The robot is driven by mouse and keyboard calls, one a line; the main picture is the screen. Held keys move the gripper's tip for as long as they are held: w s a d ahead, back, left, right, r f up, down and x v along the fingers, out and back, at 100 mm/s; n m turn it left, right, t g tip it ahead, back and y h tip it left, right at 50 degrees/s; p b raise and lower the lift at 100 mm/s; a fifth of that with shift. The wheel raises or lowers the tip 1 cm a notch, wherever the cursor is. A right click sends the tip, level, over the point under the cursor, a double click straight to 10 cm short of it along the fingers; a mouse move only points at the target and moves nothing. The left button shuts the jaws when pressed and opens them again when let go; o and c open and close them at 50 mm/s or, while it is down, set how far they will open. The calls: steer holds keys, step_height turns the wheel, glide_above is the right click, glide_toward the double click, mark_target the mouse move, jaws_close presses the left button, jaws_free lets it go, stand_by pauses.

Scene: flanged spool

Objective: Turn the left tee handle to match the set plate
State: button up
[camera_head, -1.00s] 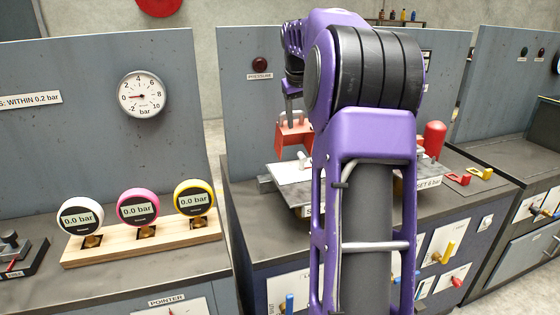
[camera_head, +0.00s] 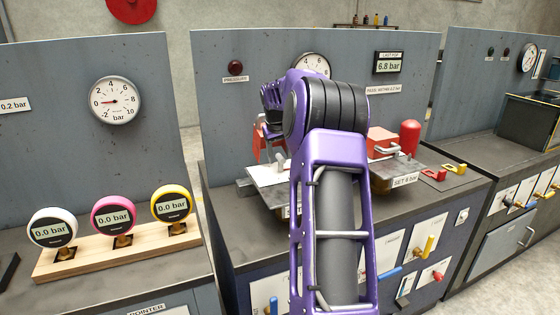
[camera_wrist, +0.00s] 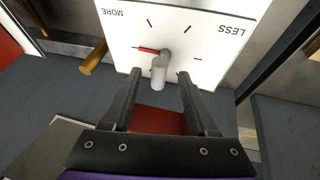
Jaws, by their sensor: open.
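In the wrist view a white dial plate (camera_wrist: 210,30) shows upside down, with the words MORE and LESS and several black marks. A grey tee handle (camera_wrist: 159,70) stands out from it beside a red pointer (camera_wrist: 149,50). My gripper (camera_wrist: 160,82) is open, its fingertips on either side of the handle's near end; I cannot tell whether they touch it. In the head view a white plate (camera_head: 262,178) with a small grey handle (camera_head: 280,160) shows left of my arm. The set plate (camera_head: 405,181) reads SET 6 bar. My arm hides the gripper there.
In the head view a red cylinder (camera_head: 410,137) stands right of my arm. A round gauge (camera_head: 312,66) is partly hidden. A display (camera_head: 389,65) reads 6.8 bar.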

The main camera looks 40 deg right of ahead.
steer(key=shift+x, duration=1.2)
jaws_close()
